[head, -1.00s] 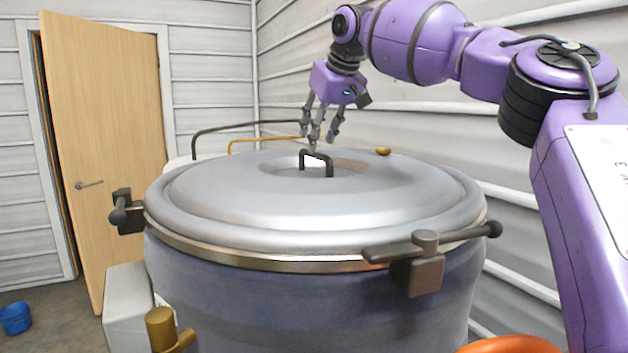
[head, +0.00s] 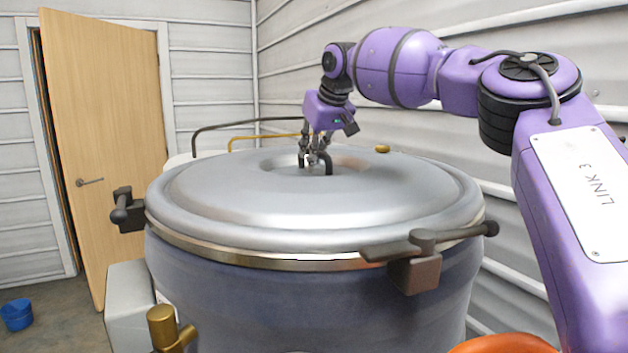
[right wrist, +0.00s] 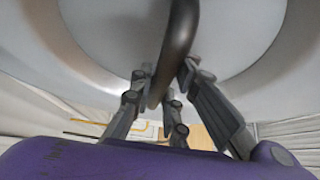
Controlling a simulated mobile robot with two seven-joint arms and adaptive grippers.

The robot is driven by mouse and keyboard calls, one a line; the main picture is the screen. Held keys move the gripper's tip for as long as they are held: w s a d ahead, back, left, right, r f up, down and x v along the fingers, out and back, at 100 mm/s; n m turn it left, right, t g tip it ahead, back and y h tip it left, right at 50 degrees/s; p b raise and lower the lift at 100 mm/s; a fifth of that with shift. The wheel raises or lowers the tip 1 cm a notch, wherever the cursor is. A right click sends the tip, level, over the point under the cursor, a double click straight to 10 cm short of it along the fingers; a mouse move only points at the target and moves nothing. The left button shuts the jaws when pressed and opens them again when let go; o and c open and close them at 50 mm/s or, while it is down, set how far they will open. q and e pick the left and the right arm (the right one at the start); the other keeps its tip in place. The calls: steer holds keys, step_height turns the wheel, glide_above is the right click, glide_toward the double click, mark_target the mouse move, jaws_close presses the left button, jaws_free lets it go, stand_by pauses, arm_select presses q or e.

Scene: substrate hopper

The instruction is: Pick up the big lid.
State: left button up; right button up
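The big lid (head: 300,215) is a wide, round, silvery lid lying flat on the large pot-like hopper (head: 310,300). A dark arched handle (head: 328,164) stands in the dip at its centre. My right gripper (head: 314,162) points down over this handle. In the right wrist view the handle (right wrist: 175,55) runs between the fingers of my right gripper (right wrist: 165,75), with narrow gaps seeming to remain beside it. The fingers look open around it; the head view partly hides the fingertips. My left gripper is not in view.
Dark clamp handles stick out at the hopper's left (head: 125,210) and front right (head: 415,262). A small brass knob (head: 382,149) sits at the lid's back edge. A ribbed wall (head: 545,60) stands close behind my right arm. A wooden door (head: 105,130) stands ajar at left.

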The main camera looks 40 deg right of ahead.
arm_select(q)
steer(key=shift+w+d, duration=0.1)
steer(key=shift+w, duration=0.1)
arm_select(e)
jaws_close()
steer(key=shift+w+r, duration=0.2)
steer(key=shift+r, duration=0.4)
step_height(320, 180, up, 8)
steer(key=shift+s+f, duration=0.1)
steer(key=shift+f, duration=0.1)
steer(key=shift+r, duration=0.75)
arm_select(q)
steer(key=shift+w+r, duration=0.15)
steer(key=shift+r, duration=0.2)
